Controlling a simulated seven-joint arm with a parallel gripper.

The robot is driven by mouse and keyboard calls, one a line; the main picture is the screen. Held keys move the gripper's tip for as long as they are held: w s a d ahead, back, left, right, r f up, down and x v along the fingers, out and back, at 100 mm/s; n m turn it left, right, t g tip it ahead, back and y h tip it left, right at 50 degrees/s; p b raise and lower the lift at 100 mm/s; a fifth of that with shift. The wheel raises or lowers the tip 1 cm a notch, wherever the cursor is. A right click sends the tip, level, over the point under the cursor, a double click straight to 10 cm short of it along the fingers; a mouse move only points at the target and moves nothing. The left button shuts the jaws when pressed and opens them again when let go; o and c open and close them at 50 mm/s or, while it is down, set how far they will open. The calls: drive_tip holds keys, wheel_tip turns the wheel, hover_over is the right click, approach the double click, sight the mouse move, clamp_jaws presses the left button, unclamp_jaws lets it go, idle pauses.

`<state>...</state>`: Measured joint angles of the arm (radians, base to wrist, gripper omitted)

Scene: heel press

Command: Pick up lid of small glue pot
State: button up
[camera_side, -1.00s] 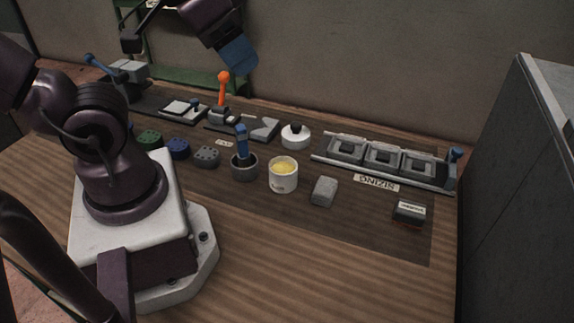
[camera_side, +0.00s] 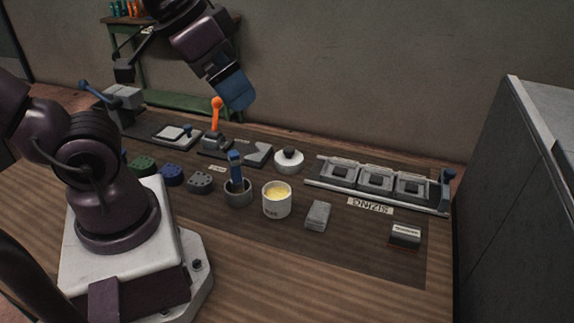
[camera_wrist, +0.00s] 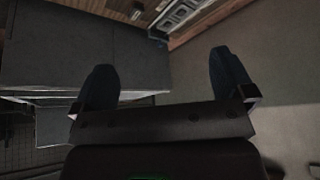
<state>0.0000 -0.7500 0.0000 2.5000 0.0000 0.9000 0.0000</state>
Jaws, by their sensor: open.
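The lid, a white disc with a dark knob (camera_side: 289,164), lies on the dark mat behind the glue pot and apart from it. The glue pot (camera_side: 276,203) is a white cup, uncovered, with yellow glue inside. My gripper (camera_side: 236,92) is raised above the back of the bench, up and to the left of the lid. In the wrist view my gripper (camera_wrist: 165,78) shows two dark fingers spread wide with nothing between them. Neither the lid nor the pot can be made out there.
A blue-handled brush stands in a grey cup (camera_side: 238,193) left of the pot. An orange lever (camera_side: 216,115) rises below my gripper. A row of sizing frames (camera_side: 375,182) lies right of the lid. A grey block (camera_side: 318,215) is right of the pot. A tall cabinet (camera_side: 515,200) bounds the right.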

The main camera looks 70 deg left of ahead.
drive_tip(key=n+g+y, duration=0.5)
drive_tip(key=n+g, duration=0.1)
drive_tip(key=n, duration=1.2)
approach(289, 149)
drive_tip(key=x, duration=0.6)
drive_tip(key=shift+s+a+f, duration=0.2)
drive_tip(key=shift+s+f, duration=0.05)
drive_tip(key=shift+f, duration=0.1)
drive_tip(key=shift+h, duration=0.3)
drive_tip(key=shift+w+x, duration=0.15)
drive_tip(key=shift+x, duration=1.3)
drive_tip(key=shift+w+x, duration=0.2)
drive_tip(key=shift+x, duration=1.2)
drive_tip(key=c, duration=0.6)
